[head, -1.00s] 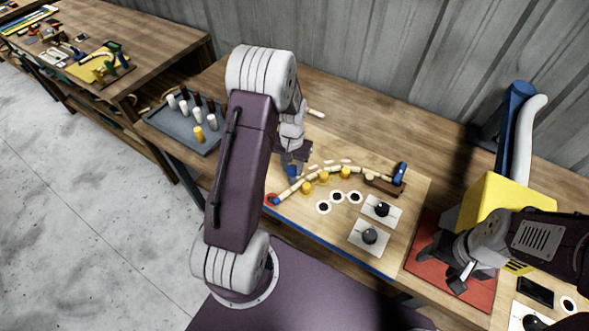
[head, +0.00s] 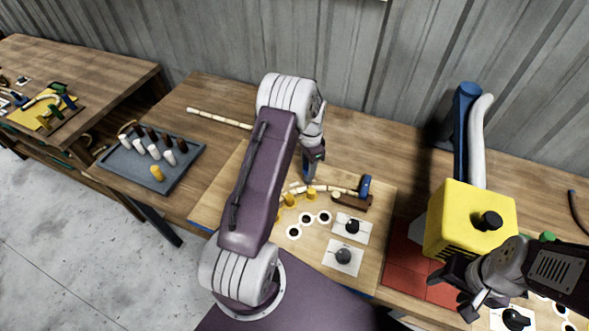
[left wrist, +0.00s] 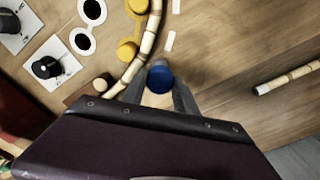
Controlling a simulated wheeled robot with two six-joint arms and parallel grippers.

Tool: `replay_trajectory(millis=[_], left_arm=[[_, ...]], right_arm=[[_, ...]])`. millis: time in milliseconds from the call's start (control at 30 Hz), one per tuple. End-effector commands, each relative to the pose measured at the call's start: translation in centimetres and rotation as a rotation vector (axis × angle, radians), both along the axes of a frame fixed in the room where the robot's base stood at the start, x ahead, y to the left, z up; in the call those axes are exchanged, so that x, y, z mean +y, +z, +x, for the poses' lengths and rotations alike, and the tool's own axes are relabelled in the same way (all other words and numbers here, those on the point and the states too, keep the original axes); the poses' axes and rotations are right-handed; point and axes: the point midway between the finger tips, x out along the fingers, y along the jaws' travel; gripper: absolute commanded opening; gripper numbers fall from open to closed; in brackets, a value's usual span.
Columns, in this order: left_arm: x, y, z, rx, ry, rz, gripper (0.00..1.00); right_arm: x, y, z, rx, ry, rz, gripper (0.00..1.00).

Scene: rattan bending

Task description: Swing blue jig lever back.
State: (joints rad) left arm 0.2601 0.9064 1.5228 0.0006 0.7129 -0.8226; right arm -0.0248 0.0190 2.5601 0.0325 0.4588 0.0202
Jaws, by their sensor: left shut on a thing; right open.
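My left gripper (head: 311,172) is shut on the blue lever, whose round blue knob (left wrist: 160,78) sits between the fingers in the left wrist view. The bent rattan strip (left wrist: 148,42) curves close beside the knob, past yellow pegs (left wrist: 128,50). In the head view the strip (head: 322,188) runs toward a blue clamp (head: 365,186) on a brown block (head: 351,202). My left arm hides the strip's left part and much of the jig board (head: 384,215). My right gripper (head: 458,292) is open and empty near the red mat.
A yellow box (head: 450,222) with a black knob stands on a red mat (head: 404,262) at the right. A grey tray (head: 178,176) of pegs is at the left. A loose rattan stick (head: 219,118) lies behind the board. Two black knobs on white plates (head: 352,226) sit in front.

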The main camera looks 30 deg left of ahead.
Motion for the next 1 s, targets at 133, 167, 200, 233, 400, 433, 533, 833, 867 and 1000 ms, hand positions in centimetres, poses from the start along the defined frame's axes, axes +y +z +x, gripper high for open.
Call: replay_trajectory(millis=[133, 167, 200, 233, 400, 433, 533, 833, 867, 1000], left_arm=[[-2.5, 0.1, 2.2, -0.008, -0.140, 0.003, 0.00], [-3.0, 0.1, 2.6, -0.007, -0.166, 0.003, 0.00], [-3.6, 0.1, 3.0, -0.008, -0.202, 0.003, 0.00], [-4.1, 0.2, 3.3, -0.008, -0.226, 0.003, 0.00], [-6.8, 0.2, 4.6, -0.008, -0.356, 0.003, 0.00], [-7.2, 0.2, 4.8, -0.007, -0.377, 0.003, 0.00], [-8.5, 0.1, 5.2, -0.007, -0.436, 0.003, 0.00], [-10.9, 0.2, 5.9, -0.008, -0.544, 0.003, 0.00], [-11.0, 0.2, 5.9, -0.008, -0.550, 0.003, 0.00], [-11.4, 0.2, 5.9, -0.008, -0.567, 0.002, 0.00]], right_arm=[[0.0, 0.0, 0.0, 0.000, 0.000, 0.000, 0.57], [0.0, -0.1, 0.0, 0.000, 0.000, 0.000, 0.57], [0.0, -0.1, 0.0, 0.000, 0.000, 0.000, 0.57], [0.0, -0.1, 0.0, 0.000, 0.000, 0.000, 0.57], [0.0, -0.2, 0.0, 0.000, 0.000, 0.000, 0.57], [0.0, -0.2, 0.0, 0.000, 0.000, 0.000, 0.57], [0.0, -0.3, 0.0, 0.000, 0.000, 0.000, 0.57], [0.0, -0.3, 0.0, 0.000, 0.000, 0.000, 0.57], [0.0, -0.3, 0.0, 0.000, 0.000, 0.000, 0.57], [0.0, -0.3, 0.0, 0.000, 0.000, 0.000, 0.57]])
